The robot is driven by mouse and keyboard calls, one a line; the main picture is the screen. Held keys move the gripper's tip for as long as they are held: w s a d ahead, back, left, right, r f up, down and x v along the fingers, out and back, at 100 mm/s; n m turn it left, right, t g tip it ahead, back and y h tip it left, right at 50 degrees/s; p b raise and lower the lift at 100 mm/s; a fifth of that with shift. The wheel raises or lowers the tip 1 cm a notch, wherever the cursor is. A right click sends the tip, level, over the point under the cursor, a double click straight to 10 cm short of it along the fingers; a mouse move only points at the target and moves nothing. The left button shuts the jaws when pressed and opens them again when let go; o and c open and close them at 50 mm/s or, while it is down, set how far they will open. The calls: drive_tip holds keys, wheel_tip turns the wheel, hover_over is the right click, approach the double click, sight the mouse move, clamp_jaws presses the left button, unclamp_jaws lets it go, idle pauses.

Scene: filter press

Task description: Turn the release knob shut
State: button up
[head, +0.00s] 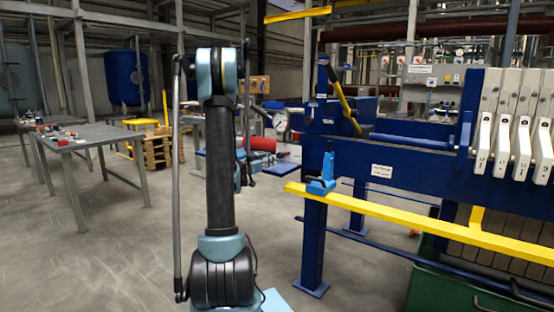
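The blue filter press (425,175) fills the right half of the head view. A hydraulic unit with a yellow lever (340,92) and a round white gauge (281,122) sits at its left end. I cannot make out the release knob for certain; it is too small or hidden. My arm stands upright in front, left of the press. My gripper (247,168) appears as a small dark shape just right of the arm's upright link, partly hidden by it. It is left of the press's end and apart from the yellow rail. Its fingers are not clear.
A yellow rail (400,218) runs along the press's front, with a small blue fitting (322,180) at its left end. White filter plates (510,125) hang at right. A grey table (85,137) with small parts stands left. The floor between is clear.

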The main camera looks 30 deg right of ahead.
sight(278, 155)
drive_tip(key=x, duration=0.9)
drive_tip(key=c, duration=0.8)
